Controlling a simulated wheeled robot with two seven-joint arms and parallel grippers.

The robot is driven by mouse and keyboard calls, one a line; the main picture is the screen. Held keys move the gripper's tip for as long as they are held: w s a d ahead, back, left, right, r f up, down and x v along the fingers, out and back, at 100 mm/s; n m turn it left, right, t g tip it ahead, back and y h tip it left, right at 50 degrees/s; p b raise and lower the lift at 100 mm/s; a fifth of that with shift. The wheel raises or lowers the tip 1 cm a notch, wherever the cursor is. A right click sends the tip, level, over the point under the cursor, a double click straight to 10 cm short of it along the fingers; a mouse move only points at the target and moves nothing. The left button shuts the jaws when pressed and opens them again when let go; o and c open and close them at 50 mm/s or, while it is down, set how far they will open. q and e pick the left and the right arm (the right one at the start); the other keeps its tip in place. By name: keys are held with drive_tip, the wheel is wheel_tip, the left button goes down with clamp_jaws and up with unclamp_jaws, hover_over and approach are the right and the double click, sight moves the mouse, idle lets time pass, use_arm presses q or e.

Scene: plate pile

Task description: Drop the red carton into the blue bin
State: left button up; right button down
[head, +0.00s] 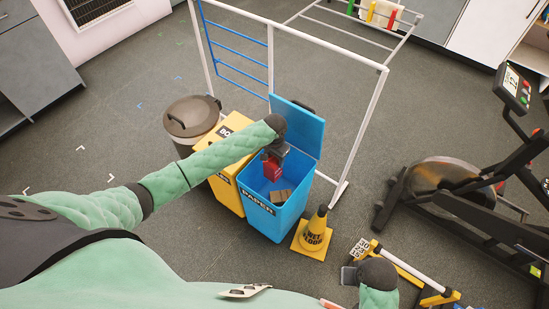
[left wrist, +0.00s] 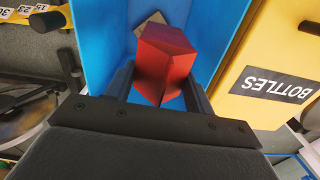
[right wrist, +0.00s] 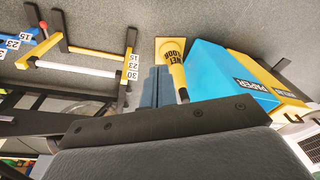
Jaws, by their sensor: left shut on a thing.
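The red carton (head: 272,168) is held by my left gripper (head: 274,157), over the open top of the blue bin (head: 272,223) marked PAPER. In the left wrist view, the carton (left wrist: 165,58) sits between the two fingers of my left gripper (left wrist: 158,88), with the blue bin's walls (left wrist: 95,35) around it. A brown flat piece (head: 280,195) lies inside the bin. My right gripper (head: 349,275) is low at the right in the head view. In the right wrist view, its fingers (right wrist: 157,87) are together and hold nothing.
A yellow bottles bin (head: 228,190) stands left of the blue bin, with a dark round bin (head: 190,118) beyond. The blue lid (head: 298,125) stands raised at the back. A yellow wet-floor cone (head: 315,235) is close on the right. An exercise bike (head: 445,185) stands farther right.

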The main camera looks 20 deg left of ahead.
use_arm(q)
drive_tip(key=shift+f+b, duration=0.45)
drive_tip(key=shift+f, duration=0.05)
use_arm(e)
drive_tip(key=shift+s+r, duration=0.25)
drive_tip(key=shift+r, duration=0.85)
drive_tip(key=shift+s+r, duration=0.2)
drive_tip(key=shift+r, duration=0.85)
